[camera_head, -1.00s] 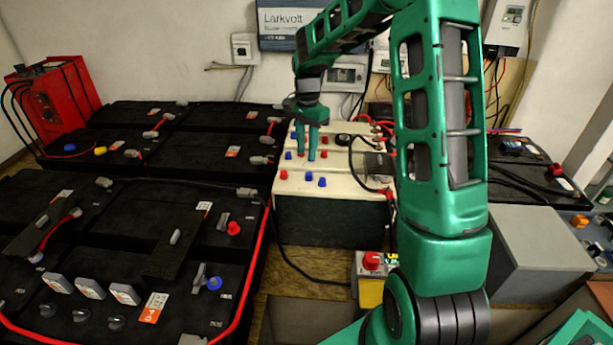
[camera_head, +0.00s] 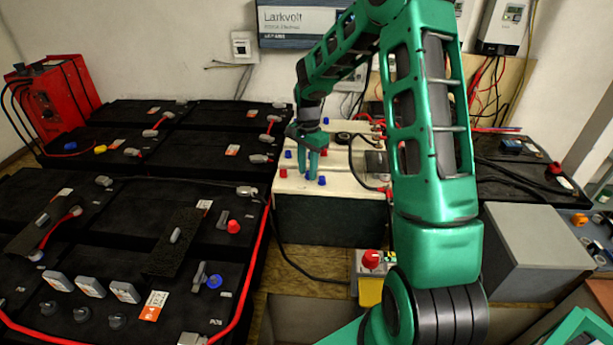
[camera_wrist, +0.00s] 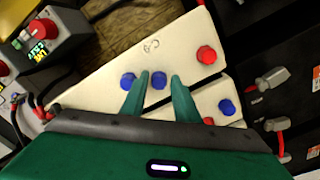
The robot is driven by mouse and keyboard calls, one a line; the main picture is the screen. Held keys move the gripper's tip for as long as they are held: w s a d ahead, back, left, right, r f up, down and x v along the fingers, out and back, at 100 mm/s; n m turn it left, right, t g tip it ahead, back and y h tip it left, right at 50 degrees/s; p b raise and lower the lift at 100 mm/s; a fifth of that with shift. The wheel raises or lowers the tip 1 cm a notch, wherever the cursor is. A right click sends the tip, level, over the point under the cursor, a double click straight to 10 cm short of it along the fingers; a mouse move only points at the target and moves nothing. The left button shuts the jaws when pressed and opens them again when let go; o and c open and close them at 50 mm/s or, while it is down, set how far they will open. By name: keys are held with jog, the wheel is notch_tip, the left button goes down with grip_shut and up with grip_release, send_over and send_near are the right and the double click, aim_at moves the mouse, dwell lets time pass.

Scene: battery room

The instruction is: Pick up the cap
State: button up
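Small red and blue caps sit on cream-topped batteries. In the wrist view, a blue cap (camera_wrist: 158,81) on the front battery (camera_wrist: 106,62) shows between the two fingertips of my gripper (camera_wrist: 160,76). The fingers are apart, one on each side of it in the picture; whether they reach down to its height I cannot tell. Another blue cap (camera_wrist: 127,81) is just left of the left finger, and a red cap (camera_wrist: 207,54) is to the right. In the head view, my gripper (camera_head: 309,174) points down over the front battery (camera_head: 330,218), partly hiding the middle cap. A blue cap (camera_head: 322,180) is beside it.
Behind are another blue cap (camera_head: 288,155) and a grey terminal block (camera_head: 376,162) with cables. Large black batteries (camera_head: 120,215) fill the left. A grey box (camera_head: 535,240) stands right.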

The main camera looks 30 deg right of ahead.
grip_shut()
jog(key=shift+r, duration=0.15)
